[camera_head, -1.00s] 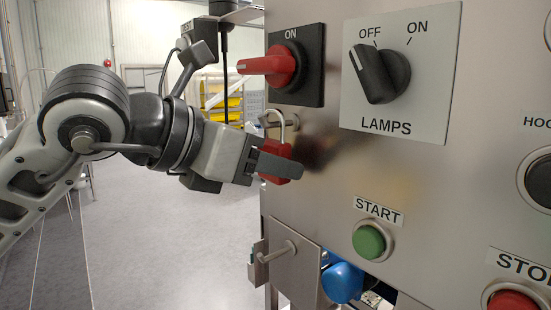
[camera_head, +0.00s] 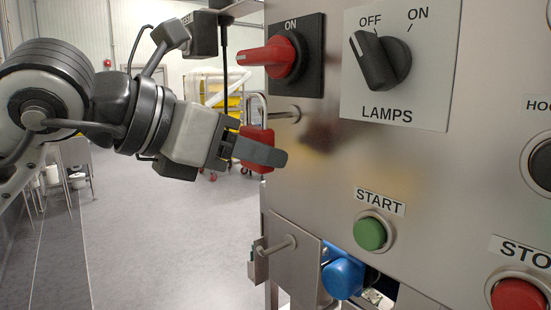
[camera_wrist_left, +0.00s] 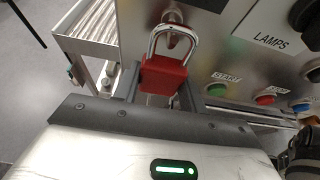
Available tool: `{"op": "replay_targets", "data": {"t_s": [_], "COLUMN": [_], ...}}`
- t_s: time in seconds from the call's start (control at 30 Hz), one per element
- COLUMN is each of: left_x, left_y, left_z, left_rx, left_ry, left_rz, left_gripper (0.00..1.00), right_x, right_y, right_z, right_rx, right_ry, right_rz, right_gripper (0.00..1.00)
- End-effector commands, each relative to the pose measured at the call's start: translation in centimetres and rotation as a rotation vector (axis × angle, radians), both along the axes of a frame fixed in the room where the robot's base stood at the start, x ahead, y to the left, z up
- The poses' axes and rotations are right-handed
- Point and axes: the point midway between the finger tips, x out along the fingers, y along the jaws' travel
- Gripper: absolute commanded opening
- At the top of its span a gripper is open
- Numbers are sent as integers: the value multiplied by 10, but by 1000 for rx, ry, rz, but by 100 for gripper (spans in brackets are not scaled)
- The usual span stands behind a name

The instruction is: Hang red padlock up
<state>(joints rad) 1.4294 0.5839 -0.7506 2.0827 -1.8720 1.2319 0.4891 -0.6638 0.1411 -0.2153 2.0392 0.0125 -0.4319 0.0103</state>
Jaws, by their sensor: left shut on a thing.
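My left gripper (camera_head: 268,150) is shut on the body of the red padlock (camera_head: 249,140), left of the steel panel. The padlock is upright, with its steel shackle (camera_head: 257,98) on top. A short metal peg (camera_head: 284,114) sticks out leftward from the panel below the red switch, and its end meets the right leg of the shackle in this view. In the left wrist view the padlock (camera_wrist_left: 163,76) sits between both fingers, and its shackle (camera_wrist_left: 152,44) stands in front of the panel. I cannot tell whether the peg is inside the shackle loop. My right gripper is not in view.
The red rotary switch (camera_head: 268,54) juts out just above the shackle. The lamps switch (camera_head: 380,60), green start button (camera_head: 370,233) and red stop button (camera_head: 518,294) are on the panel. A lower peg (camera_head: 275,248) stands below. Free floor lies to the left.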

Motion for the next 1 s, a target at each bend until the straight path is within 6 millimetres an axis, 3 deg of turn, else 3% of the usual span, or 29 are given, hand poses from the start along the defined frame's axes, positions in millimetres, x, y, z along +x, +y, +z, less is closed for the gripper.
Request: {"op": "replay_targets", "data": {"t_s": [0.6,1.0], "left_x": [-21,-24], "left_y": [30,32], "left_z": [-1,0], "left_rx": [0,0], "left_ry": [-2,-1], "left_rz": [1,0], "left_gripper": [0,0], "right_x": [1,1], "right_y": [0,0], "right_z": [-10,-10], "right_rx": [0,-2], "right_ry": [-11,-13], "right_rz": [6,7], "right_gripper": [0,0]}}
